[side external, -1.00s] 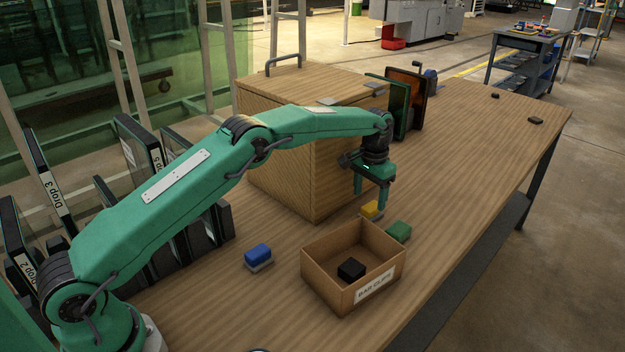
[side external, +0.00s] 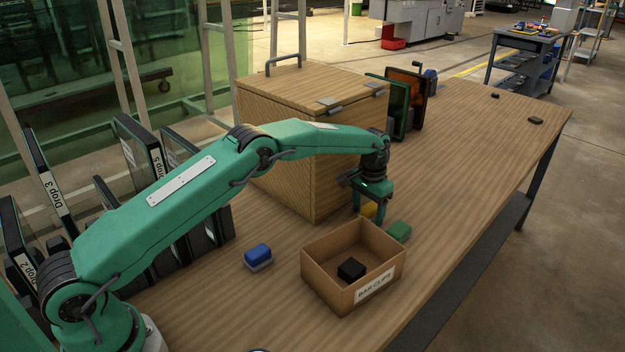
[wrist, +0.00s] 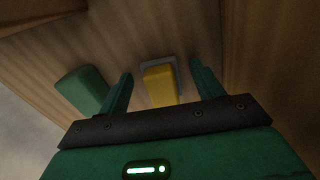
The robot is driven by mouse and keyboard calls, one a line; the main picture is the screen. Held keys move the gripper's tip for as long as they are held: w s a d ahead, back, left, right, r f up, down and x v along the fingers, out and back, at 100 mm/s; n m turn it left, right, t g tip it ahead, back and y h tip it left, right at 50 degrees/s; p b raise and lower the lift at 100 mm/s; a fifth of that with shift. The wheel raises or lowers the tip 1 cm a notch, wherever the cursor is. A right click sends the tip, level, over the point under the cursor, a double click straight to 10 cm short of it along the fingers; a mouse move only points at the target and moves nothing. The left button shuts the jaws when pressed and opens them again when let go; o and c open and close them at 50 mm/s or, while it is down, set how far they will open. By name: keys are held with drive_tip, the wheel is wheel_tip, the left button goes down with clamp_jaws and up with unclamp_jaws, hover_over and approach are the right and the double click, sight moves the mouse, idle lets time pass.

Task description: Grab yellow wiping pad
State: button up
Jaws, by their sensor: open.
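The yellow wiping pad (wrist: 159,86) lies on the table with a grey backing around its far edge. In the side view the pad (side external: 368,209) is partly hidden by my gripper (side external: 370,207). My gripper is open, pointing down, low over the pad.
A green pad (side external: 399,231) lies close to the right. A wooden box labelled "BAR CLIPS" (side external: 323,281) holds a black block (side external: 351,269) in front. A blue pad (side external: 258,255) lies left. A large wooden chest (side external: 285,165) stands behind.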

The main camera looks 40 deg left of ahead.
sight(369, 208)
drive_tip(key=shift+c, duration=0.3)
drive_tip(key=c, duration=1)
drive_tip(key=shift+r, duration=0.1)
drive_tip(key=shift+r, duration=0.75)
wheel_tip(369, 208, up, 3)
drive_tip(key=shift+d+f, duration=0.15)
drive_tip(key=s+d+r, duration=0.6)
drive_tip(key=d, duration=0.3)
drive_tip(key=shift+s+r, duration=0.3)
drive_tip(key=shift+s, duration=0.05)
drive_tip(key=shift+d, duration=0.1)
